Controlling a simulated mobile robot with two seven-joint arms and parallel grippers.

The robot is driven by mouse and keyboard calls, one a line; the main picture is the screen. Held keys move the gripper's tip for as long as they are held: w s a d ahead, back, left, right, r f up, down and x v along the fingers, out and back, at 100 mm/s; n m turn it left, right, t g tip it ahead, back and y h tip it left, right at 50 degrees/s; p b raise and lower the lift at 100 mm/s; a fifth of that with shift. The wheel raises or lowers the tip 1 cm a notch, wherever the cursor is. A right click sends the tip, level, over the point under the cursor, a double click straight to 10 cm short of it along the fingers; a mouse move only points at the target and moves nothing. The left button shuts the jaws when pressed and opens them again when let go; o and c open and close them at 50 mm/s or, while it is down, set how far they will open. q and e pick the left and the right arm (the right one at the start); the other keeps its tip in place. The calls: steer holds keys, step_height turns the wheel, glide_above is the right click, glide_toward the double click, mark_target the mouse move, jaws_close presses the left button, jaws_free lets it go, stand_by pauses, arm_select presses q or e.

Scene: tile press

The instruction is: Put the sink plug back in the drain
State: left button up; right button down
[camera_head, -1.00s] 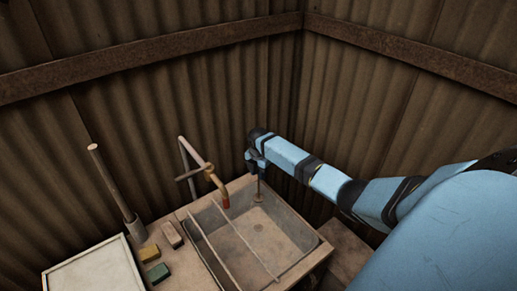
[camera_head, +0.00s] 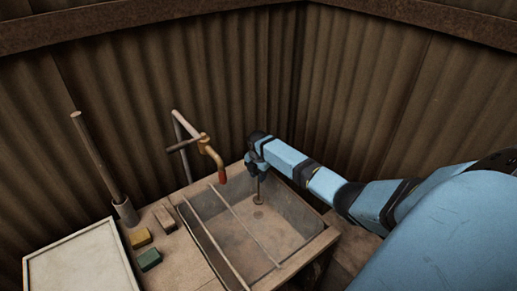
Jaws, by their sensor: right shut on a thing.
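My right gripper (camera_head: 258,170) is at the back right part of the sink (camera_head: 292,258). It is shut on the thin upright stem of the sink plug (camera_head: 258,188). The stem hangs down from the jaws into the basin. The plug's lower end is small and dark, just above or at the round drain (camera_head: 258,213) in the basin floor. I cannot tell whether it touches the drain. My left gripper is not in view.
Two thin bars (camera_head: 243,228) cross the sink left of the plug. A tap with a red tip (camera_head: 222,178) hangs over the back left. Yellow (camera_head: 140,238) and green (camera_head: 149,259) blocks lie left, near a framed board (camera_head: 80,265). Corrugated walls close the back.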

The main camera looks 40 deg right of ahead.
step_height(320, 180, down, 7)
steer(key=b, duration=0.4)
steer(key=shift+f, duration=0.2)
steer(key=shift+f+b, duration=0.75)
steer(key=shift+f, duration=0.1)
steer(key=shift+f, duration=0.4)
steer(key=c, duration=0.8)
jaws_free()
steer(key=shift+o, duration=0.2)
steer(key=shift+r, duration=0.15)
